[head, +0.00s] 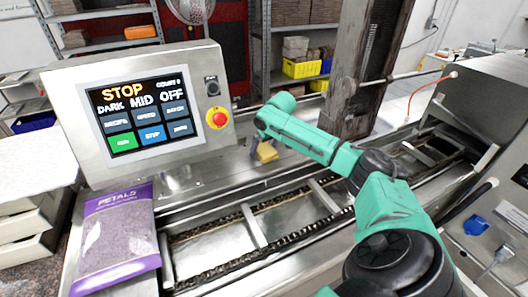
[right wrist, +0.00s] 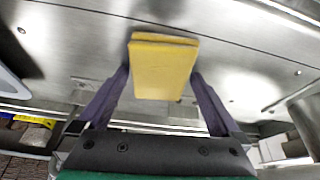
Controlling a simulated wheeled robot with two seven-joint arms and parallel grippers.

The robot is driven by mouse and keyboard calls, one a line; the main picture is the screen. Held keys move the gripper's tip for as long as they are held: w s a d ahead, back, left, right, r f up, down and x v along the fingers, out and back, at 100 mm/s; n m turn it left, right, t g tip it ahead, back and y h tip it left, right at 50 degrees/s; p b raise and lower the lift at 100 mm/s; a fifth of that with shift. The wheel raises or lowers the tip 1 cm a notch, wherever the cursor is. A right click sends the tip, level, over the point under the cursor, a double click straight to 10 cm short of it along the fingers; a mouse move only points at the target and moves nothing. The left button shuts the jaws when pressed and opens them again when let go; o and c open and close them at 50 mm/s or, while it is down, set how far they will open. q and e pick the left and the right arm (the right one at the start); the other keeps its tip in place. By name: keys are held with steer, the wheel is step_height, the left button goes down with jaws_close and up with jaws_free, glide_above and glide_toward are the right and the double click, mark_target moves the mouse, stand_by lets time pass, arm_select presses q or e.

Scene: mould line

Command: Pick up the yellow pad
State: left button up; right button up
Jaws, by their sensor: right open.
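The yellow pad (head: 267,152) shows in the head view on the metal machine top, right of the control panel and just below my right gripper (head: 262,146). In the right wrist view the yellow pad (right wrist: 163,68) lies at the tips of my right gripper (right wrist: 163,88), roughly centred between the two fingers. The fingers are spread apart, with a gap visible lower down beside the pad. I cannot tell whether either fingertip touches it. My left gripper is not in view.
A control panel (head: 130,105) with a screen and red stop button (head: 217,118) stands left of my right arm. A purple petals bag (head: 117,235) lies at the front left. A chain conveyor (head: 225,243) runs in front. A wooden post (head: 367,70) rises behind my arm.

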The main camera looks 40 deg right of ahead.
mark_target(264, 149)
steer(key=shift+s, duration=0.1)
steer(key=c, duration=1.1)
step_height(264, 149, up, 6)
steer(key=shift+r+b, duration=0.2)
steer(key=shift+b, duration=1)
step_height(264, 149, up, 14)
steer(key=shift+r+b, duration=0.1)
steer(key=shift+b, duration=0.2)
